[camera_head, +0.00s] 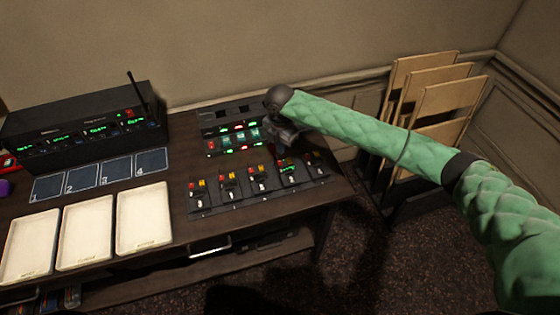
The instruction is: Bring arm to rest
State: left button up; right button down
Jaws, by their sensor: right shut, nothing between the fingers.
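My right arm comes in from the right edge in a green quilted sleeve and reaches over the right end of the desk. My right gripper (279,150) is dark, shut and empty. It is over the right part of the mixing panel (222,132), close to its lit buttons and the row of fader modules (232,188). Whether it touches the panel cannot be told. The gripper and wrist hide part of the panel. My left gripper is not in view.
A black receiver rack (75,130) with an antenna stands at the back left. Numbered cards (115,171) and cream trays (144,217) lie before it. Carpeted floor at the lower right is clear.

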dwell(0.3)
